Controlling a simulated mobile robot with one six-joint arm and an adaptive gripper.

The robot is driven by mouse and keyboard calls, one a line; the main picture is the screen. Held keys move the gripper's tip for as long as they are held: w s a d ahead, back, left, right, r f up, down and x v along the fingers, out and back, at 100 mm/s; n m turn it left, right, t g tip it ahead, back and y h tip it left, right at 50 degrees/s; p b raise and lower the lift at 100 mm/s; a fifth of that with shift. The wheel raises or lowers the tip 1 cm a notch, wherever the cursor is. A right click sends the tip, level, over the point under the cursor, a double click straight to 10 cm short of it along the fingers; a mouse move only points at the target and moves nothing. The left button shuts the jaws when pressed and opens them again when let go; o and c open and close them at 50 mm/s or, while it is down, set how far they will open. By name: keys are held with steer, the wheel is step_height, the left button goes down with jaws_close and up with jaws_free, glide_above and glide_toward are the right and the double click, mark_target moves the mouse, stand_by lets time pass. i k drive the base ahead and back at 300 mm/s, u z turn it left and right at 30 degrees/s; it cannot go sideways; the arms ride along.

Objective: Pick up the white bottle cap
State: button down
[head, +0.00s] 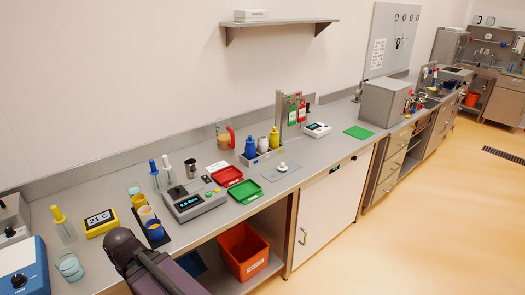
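A small white knobbed piece, which looks like the white bottle cap (283,167), sits on a flat grey mat (272,177) near the middle of the bench. It is too small to make out in detail. Behind it to the left, a grey caddy (262,159) holds a blue bottle (250,148), a white bottle (262,145) and a yellow bottle (274,138). Part of my dark arm (145,262) shows at the bottom left, well apart from the white piece. My gripper's fingers are not in view.
A red tray (227,176) and a green tray (245,191) lie left of the mat, beside a grey instrument (194,203). Bare bench (325,152) lies to the mat's right. An orange bin (243,252) stands below the bench.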

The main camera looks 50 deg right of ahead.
mark_target(282, 168)
steer(key=z, duration=1.5)
steer(key=k, duration=0.95)
steer(key=i, duration=0.65)
steer(key=z, duration=0.05)
